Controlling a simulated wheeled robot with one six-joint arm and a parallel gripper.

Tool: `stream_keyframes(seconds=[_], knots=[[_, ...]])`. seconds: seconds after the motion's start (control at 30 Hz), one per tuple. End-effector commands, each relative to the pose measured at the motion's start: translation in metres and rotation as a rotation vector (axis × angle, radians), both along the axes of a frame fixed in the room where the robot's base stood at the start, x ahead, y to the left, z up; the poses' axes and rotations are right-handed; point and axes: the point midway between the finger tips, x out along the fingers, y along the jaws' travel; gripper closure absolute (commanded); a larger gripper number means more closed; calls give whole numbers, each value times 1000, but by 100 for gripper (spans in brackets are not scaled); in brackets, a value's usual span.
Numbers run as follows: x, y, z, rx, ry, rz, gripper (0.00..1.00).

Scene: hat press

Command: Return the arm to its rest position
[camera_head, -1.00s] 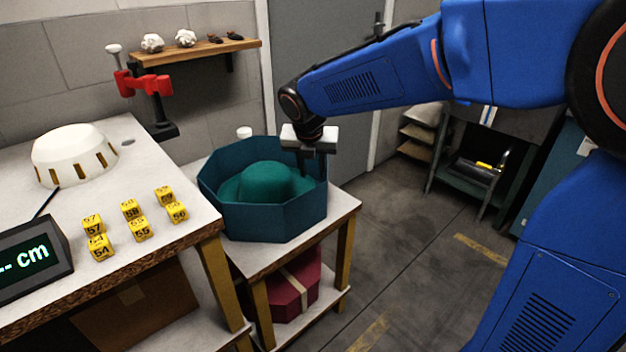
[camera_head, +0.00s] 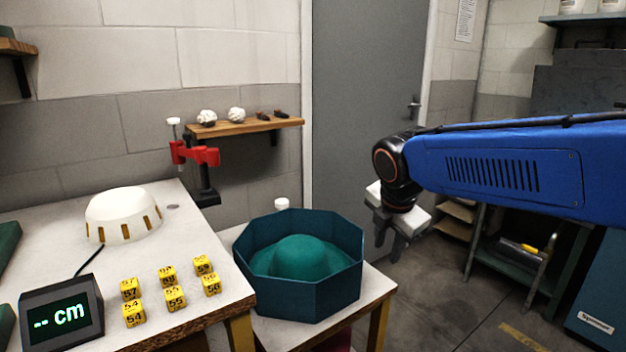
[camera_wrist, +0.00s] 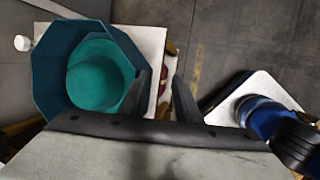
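My gripper (camera_head: 390,243) hangs on my blue arm to the right of the octagonal teal hat box, apart from it, with its fingers pointing down. In the wrist view my gripper (camera_wrist: 165,88) shows two dark fingers spread apart with nothing between them. The teal hat box (camera_head: 318,300) stands open on a small white-topped table. A green hat (camera_head: 303,257) lies inside the box; it also shows in the wrist view (camera_wrist: 97,75).
The workbench (camera_head: 185,222) at left holds a white dome (camera_head: 123,214), several yellow numbered cubes (camera_head: 168,276) and a display (camera_head: 62,311). A red clamp device (camera_head: 195,155) stands behind. A wooden shelf (camera_head: 245,127) is on the wall. A grey door (camera_head: 365,100) is behind the gripper.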

Motion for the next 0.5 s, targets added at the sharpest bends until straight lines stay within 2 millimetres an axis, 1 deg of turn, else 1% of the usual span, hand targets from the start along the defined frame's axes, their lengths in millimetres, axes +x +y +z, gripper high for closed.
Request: stream_keyframes(seconds=[0.03,0.2,0.3,0.5], knots=[[-13,-13,-1,42,-9,-100,70],[-55,-46,-10,201,-33,-471,70],[-80,-62,-18,294,-45,-689,70],[-129,-88,-37,482,-70,-1123,70]])
